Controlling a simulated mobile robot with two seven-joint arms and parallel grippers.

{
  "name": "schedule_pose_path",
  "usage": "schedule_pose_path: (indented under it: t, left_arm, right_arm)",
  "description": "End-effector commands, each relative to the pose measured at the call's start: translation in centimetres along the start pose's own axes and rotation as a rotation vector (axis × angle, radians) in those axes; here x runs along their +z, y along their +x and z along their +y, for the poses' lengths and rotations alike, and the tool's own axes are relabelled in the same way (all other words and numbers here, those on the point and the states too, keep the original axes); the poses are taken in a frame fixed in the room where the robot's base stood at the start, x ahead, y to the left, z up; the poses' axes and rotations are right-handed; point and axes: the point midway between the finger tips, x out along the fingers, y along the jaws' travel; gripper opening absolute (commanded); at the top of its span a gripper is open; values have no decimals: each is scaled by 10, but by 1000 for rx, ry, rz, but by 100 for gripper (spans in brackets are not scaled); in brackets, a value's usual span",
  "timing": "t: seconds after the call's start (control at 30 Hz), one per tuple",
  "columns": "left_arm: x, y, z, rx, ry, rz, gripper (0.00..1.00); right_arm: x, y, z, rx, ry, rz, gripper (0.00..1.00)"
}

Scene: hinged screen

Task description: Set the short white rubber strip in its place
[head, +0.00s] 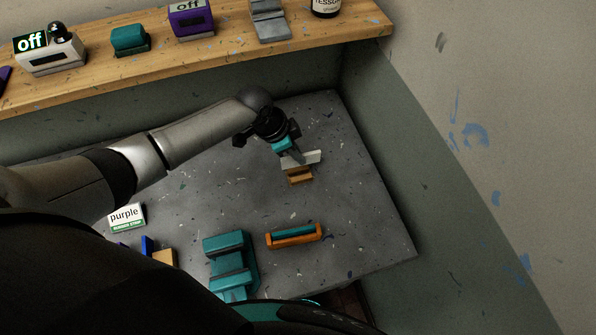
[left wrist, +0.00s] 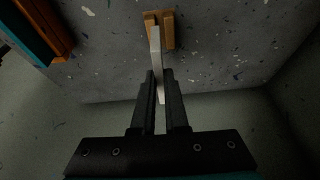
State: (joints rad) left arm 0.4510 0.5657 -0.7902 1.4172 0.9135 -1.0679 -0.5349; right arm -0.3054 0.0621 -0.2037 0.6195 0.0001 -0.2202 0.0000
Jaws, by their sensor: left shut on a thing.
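My left gripper (head: 296,156) is shut on the short white rubber strip (head: 313,157), which also shows in the left wrist view (left wrist: 155,48) between the two dark fingers. A small light-brown holder (head: 300,178) stands on the grey tabletop just below the strip in the head view. In the left wrist view the far end of the strip overlaps the holder (left wrist: 168,30). I cannot tell whether the strip touches the holder or is above it. My right gripper is not in view.
An orange holder with a teal strip (head: 294,238) and a teal stepped block (head: 229,262) stand nearer on the grey table (head: 195,205). A "purple" card (head: 127,217) and blue and tan pieces are at left. A wooden shelf (head: 120,73) runs along the back.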

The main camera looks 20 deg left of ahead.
Motion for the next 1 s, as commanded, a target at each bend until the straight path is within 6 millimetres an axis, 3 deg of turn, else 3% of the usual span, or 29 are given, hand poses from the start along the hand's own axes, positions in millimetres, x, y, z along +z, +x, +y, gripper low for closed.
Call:
schedule_pose_path:
  t: [0.57,1.0]
  left_arm:
    - [-2,-2,-6,-10,-37,5,0]
    - [14,36,-5,-10,-35,4,0]
  right_arm:
    - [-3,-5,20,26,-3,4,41]
    - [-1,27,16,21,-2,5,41]
